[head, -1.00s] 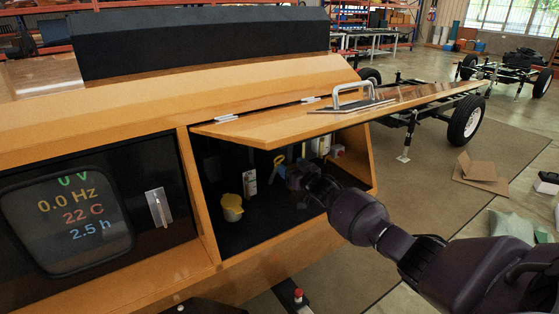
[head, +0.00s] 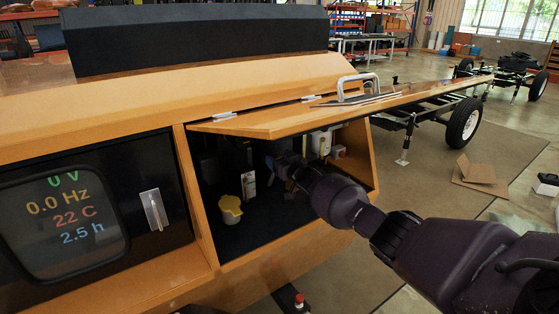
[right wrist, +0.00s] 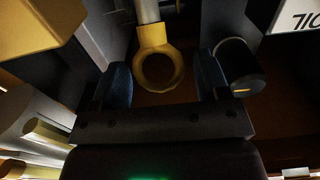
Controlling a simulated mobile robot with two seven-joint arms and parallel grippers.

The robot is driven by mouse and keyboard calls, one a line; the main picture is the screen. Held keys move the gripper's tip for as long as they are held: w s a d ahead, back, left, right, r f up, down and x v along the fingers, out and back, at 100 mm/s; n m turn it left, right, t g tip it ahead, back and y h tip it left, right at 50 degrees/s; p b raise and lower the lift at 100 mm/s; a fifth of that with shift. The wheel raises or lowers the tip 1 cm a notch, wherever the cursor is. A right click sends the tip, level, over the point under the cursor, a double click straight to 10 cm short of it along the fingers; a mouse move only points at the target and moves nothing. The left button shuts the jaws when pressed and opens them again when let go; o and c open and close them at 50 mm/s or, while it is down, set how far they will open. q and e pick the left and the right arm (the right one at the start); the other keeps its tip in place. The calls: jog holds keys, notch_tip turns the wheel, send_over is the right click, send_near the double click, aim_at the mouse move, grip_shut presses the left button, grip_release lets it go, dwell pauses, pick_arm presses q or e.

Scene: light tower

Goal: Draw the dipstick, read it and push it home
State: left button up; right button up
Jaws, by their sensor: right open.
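The dipstick's yellow ring handle (right wrist: 153,47) hangs from a pale stem in the right wrist view. My right gripper (right wrist: 162,74) is open, with one blue finger on each side of the ring and a visible gap to each. In the head view my right gripper (head: 283,168) reaches into the open compartment (head: 262,233) under the raised orange door, and I cannot make out the ring behind it. My left gripper is in neither view.
The raised door (head: 290,125) hangs just above my right arm. A yellow-topped container (head: 230,208) stands at the compartment's front left. A dark cylinder (right wrist: 238,68) sits close right of the right finger. A display (head: 70,222) is left of the compartment.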

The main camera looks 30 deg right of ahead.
jog(key=c, duration=1.2)
jog(key=shift+o, duration=0.2)
jog(key=shift+r, duration=0.25)
pick_arm(q)
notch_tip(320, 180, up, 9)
jog(key=p, duration=0.9)
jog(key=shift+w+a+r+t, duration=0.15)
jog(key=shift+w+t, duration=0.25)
pick_arm(e)
jog(key=s+r, duration=0.4)
jog(key=r, duration=0.4)
jog(key=shift+r, duration=0.4)
jog(key=shift+s, duration=0.1)
jog(key=o, duration=1.2)
jog(key=shift+c, duration=0.2)
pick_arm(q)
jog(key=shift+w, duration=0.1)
